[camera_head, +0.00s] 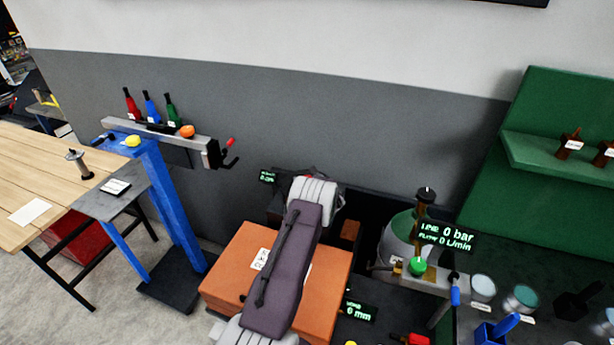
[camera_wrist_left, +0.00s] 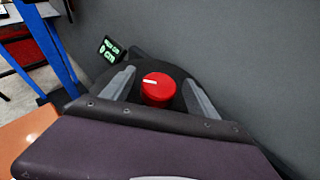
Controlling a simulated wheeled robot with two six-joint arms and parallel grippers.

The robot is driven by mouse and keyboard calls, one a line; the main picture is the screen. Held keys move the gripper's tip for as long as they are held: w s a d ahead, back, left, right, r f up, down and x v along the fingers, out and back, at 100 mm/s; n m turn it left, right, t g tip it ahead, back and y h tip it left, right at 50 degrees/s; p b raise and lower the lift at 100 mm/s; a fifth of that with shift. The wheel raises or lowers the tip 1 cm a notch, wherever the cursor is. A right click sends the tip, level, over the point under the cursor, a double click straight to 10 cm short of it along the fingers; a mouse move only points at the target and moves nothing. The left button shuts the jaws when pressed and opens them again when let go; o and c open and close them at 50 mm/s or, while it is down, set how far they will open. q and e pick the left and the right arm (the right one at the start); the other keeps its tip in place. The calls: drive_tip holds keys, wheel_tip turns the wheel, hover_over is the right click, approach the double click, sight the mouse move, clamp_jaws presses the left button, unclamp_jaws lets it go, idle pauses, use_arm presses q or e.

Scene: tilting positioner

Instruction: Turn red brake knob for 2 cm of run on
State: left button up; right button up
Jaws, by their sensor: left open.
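The red brake knob (camera_wrist_left: 158,90) shows in the left wrist view, round, with a white mark on its top. My left gripper (camera_wrist_left: 160,82) is open, with one grey finger on each side of the knob and a dark gap between each finger and the knob. Whether a finger touches it cannot be told. In the head view a sliver of red (camera_head: 309,171) shows just beyond my left wrist, which hides the rest of the knob and the fingertips. My right gripper is not in view.
A small display (camera_wrist_left: 111,50) stands left of the knob; it also shows in the head view (camera_head: 267,177). An orange box (camera_head: 227,277) lies under my left arm. A blue stand (camera_head: 176,205) is left, a tank (camera_head: 398,232) right. The grey wall is close behind.

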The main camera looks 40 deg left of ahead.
use_arm(q)
drive_tip(key=shift+w+a+f, duration=0.1)
drive_tip(key=shift+w+a, duration=0.05)
drive_tip(key=shift+a, duration=0.05)
drive_tip(key=c, duration=1.4)
drive_tip(key=shift+o, duration=0.2)
drive_tip(key=n+g+y+b, duration=0.2)
drive_tip(key=n+g+b, duration=0.2)
drive_tip(key=b, duration=0.5)
drive_tip(key=shift+w, duration=0.1)
drive_tip(key=shift+g+b, duration=0.3)
drive_tip(key=shift+b, duration=0.1)
drive_tip(key=shift+n, duration=0.3)
